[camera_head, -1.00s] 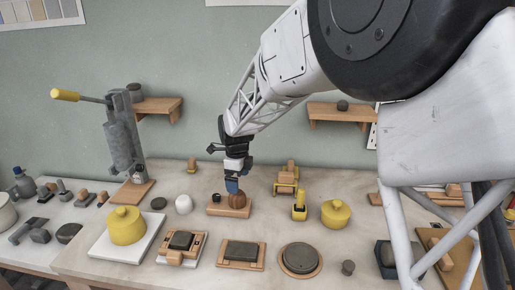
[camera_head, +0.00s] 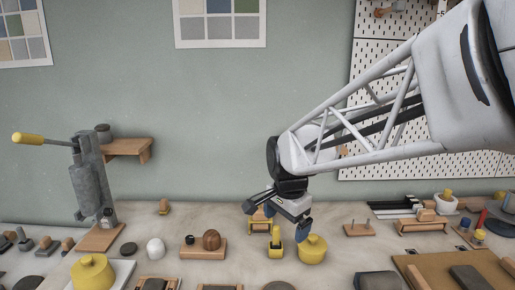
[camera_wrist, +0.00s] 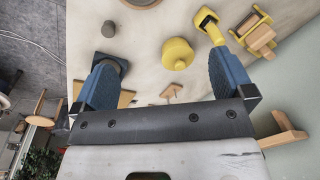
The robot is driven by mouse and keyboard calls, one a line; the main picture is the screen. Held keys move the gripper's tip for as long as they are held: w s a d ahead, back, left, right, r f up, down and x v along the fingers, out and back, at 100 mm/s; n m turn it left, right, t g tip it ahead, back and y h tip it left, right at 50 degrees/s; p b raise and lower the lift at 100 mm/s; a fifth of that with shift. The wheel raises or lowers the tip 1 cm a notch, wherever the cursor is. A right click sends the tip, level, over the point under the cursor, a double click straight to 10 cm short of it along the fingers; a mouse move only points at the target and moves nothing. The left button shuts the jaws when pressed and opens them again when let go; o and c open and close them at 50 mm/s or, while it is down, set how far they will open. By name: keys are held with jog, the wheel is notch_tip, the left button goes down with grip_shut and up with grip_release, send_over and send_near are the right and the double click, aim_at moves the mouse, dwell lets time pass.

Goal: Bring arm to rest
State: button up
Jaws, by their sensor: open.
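My gripper (camera_head: 289,226) hangs above the workbench (camera_head: 340,246) in the head view, by the yellow lidded pot (camera_head: 312,250) and the yellow stand (camera_head: 276,243). In the wrist view my gripper (camera_wrist: 168,88) shows two blue fingers spread wide apart with nothing between them. The yellow pot also shows past the fingertips in the wrist view (camera_wrist: 177,54). A brown ball (camera_head: 211,240) sits on a wooden block (camera_head: 197,254) to the left of my gripper.
A grey lever press (camera_head: 90,185) with a yellow handle stands at the left. A second yellow pot (camera_head: 92,272) is at the front left. A wooden shelf (camera_head: 127,147) and a pegboard (camera_head: 370,110) are on the wall. Small wooden items stand at the right.

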jog(key=s+d+n, duration=0.5)
jog(key=s+d, duration=0.1)
jog(key=s, duration=0.5)
jog(key=s+d+f+n+t, duration=0.1)
jog(key=s+d+n, duration=0.3)
jog(key=s, duration=0.7)
jog(key=shift+d+n, duration=0.4)
jog(key=shift+d, duration=0.45)
jog(key=shift+f, duration=0.1)
